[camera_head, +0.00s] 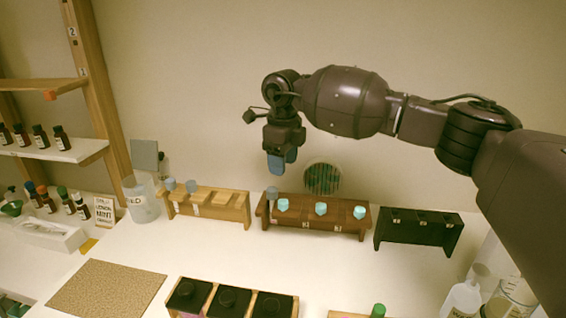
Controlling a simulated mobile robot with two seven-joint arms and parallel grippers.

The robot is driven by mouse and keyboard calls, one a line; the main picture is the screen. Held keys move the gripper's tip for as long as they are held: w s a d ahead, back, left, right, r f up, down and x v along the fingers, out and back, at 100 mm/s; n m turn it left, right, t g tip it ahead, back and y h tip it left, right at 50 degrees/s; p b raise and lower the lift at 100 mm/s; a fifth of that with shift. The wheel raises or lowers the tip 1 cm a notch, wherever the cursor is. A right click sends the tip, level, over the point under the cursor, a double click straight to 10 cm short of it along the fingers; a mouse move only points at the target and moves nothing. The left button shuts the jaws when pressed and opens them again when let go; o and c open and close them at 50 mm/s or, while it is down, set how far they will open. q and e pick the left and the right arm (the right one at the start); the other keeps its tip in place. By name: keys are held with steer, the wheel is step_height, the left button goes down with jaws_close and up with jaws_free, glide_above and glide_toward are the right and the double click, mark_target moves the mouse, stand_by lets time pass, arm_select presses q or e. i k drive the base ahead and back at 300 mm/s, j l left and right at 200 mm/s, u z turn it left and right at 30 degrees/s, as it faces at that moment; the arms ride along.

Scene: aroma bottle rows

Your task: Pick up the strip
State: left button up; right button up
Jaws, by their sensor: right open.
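My right gripper (282,160) hangs from the right arm with its blue fingers pointing down, open and with nothing seen between the fingers. It is above the left part of the dark brown rack (318,228). A grey piece (272,193) stands at the left end of that rack, just below the gripper, apart from it. Three pale turquoise caps (321,209) show along the rack. I cannot pick out a strip for certain at this size. My left gripper is not in view.
A light wooden rack (228,210) with grey pieces stands left, a black rack (418,230) right. A clear jar (141,205), a cork mat (107,288) and a black-topped row (228,299) lie around. The white table (265,256) is bare in the middle.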

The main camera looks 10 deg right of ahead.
mark_target(272, 207)
steer(key=k, duration=1)
